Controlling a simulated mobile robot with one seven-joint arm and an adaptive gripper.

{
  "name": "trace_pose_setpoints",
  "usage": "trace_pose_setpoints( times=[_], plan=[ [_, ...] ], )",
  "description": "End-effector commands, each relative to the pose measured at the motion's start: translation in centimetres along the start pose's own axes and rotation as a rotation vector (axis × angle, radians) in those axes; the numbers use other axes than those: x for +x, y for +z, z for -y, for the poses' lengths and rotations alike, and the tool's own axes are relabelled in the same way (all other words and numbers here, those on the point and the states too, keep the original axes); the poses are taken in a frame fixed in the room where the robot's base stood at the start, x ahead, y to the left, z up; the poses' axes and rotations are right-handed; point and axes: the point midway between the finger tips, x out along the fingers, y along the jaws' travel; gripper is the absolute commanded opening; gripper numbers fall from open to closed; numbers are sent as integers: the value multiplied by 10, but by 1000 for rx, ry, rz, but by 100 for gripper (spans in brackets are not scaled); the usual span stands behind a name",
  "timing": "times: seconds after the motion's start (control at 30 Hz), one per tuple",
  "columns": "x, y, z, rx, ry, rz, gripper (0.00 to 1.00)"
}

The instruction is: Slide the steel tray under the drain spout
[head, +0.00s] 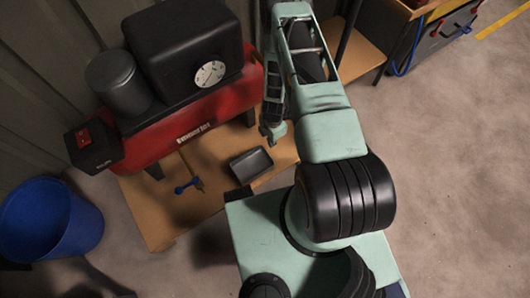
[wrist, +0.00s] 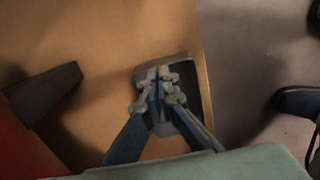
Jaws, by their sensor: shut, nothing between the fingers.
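The steel tray (head: 251,164) is a small dark grey rectangular pan on the wooden bench, near its front edge. My gripper (head: 268,136) points down just behind the tray in the head view. In the wrist view its fingers (wrist: 160,82) are closed together with nothing between them, in front of the tray (wrist: 181,59) and covering part of it. I cannot tell whether they touch it. A blue-handled fitting with a brass part (head: 188,187), possibly the drain spout, shows left of the tray, apart from it. The spout's outlet cannot be made out.
A red compressor (head: 175,143) with a black housing and gauge stands on the bench (head: 160,229) behind and left. Its dark foot (wrist: 45,91) shows in the wrist view. A blue bin (head: 50,222) stands on the floor at left. Bare bench lies between tray and fitting.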

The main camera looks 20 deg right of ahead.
Motion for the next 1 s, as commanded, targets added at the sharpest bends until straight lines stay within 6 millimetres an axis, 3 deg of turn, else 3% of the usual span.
trace_pose_setpoints(
  times=[0.17, 0.6, 1.0],
  plan=[
    [16, 3, 3, -9, -3, 4, 0],
    [91, 2, 3, -9, -2, 3, 0],
    [103, 3, 2, -8, -1, 4, 0]
  ],
)
